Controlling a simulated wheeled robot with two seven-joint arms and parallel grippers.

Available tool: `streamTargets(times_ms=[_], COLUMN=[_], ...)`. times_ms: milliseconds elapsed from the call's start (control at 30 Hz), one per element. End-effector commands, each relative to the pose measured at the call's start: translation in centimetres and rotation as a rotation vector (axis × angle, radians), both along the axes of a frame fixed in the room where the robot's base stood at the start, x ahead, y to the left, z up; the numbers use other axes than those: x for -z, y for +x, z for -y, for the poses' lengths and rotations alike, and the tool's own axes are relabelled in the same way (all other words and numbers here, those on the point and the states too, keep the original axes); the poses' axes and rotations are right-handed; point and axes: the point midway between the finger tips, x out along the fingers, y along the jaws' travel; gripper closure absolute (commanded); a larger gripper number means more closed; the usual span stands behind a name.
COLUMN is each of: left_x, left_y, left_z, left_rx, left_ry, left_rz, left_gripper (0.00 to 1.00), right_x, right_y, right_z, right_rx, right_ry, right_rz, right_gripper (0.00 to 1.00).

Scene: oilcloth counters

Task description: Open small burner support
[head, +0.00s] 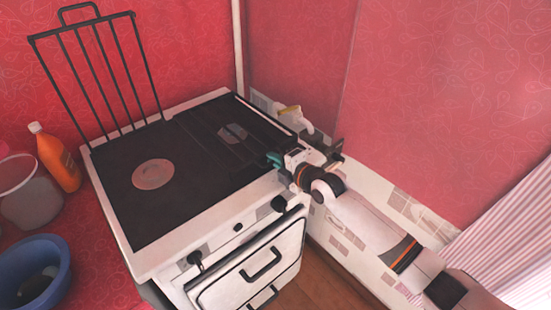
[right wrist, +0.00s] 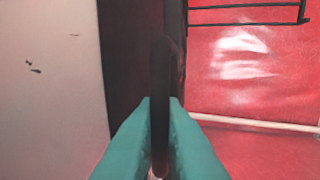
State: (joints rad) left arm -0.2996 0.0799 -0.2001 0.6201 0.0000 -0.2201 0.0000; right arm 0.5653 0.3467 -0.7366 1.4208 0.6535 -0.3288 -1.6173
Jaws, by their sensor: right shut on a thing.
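A white stove (head: 190,218) with a dark top stands against the red wall. One wire burner support (head: 104,62) is raised upright at the stove's back left, behind the larger round burner (head: 152,174). The other, small burner support (head: 205,142) lies low over the smaller burner (head: 233,132) on the right. My right gripper (head: 273,158) is at the stove's right edge, by the low support. In the right wrist view its teal fingers (right wrist: 160,115) are shut on a dark bar (right wrist: 161,75), apparently part of this support. Its grasped part is mostly hidden in the head view. My left gripper is out of view.
An orange bottle (head: 57,158), a pale bucket (head: 30,198) and a blue basin (head: 32,268) stand left of the stove. A red wall (head: 440,110) is close behind my right arm. A striped curtain (head: 510,235) hangs at the right.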

Motion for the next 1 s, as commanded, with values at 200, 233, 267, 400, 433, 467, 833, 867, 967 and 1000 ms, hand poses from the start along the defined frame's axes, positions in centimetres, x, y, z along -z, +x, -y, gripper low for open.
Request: streamTargets(times_ms=[200,233,267,400,433,467,833,867,967,1000], left_x=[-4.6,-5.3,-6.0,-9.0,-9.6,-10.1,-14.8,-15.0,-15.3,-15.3], left_y=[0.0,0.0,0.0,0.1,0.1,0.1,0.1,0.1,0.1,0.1], left_z=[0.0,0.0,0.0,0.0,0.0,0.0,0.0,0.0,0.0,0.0], left_rx=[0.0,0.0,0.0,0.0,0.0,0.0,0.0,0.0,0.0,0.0], left_ry=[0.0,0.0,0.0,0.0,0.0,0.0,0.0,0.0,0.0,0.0], left_rz=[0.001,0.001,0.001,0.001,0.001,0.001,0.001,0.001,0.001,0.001], left_gripper=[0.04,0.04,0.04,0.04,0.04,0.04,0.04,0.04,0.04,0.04], right_x=[-4.9,-5.5,-6.2,-9.3,-10.0,-10.6,-17.8,-18.3,-19.4,-19.9], right_y=[0.4,0.4,0.5,1.0,1.2,1.3,3.8,4.0,4.7,4.9], right_z=[-0.1,-0.2,-0.3,-0.6,-0.7,-0.8,-2.7,-2.8,-3.3,-3.5], right_rx=[0.0,-0.001,-0.001,0.0,0.0,0.0,0.002,0.001,0.0,0.0], right_ry=[-0.044,-0.052,-0.062,-0.108,-0.119,-0.13,-0.256,-0.265,-0.274,-0.274], right_rz=[-0.053,-0.065,-0.079,-0.14,-0.155,-0.169,-0.347,-0.36,-0.374,-0.374], right_gripper=[1.0,1.0,1.0,1.0,1.0,1.0,1.0,1.0,1.0,1.0])
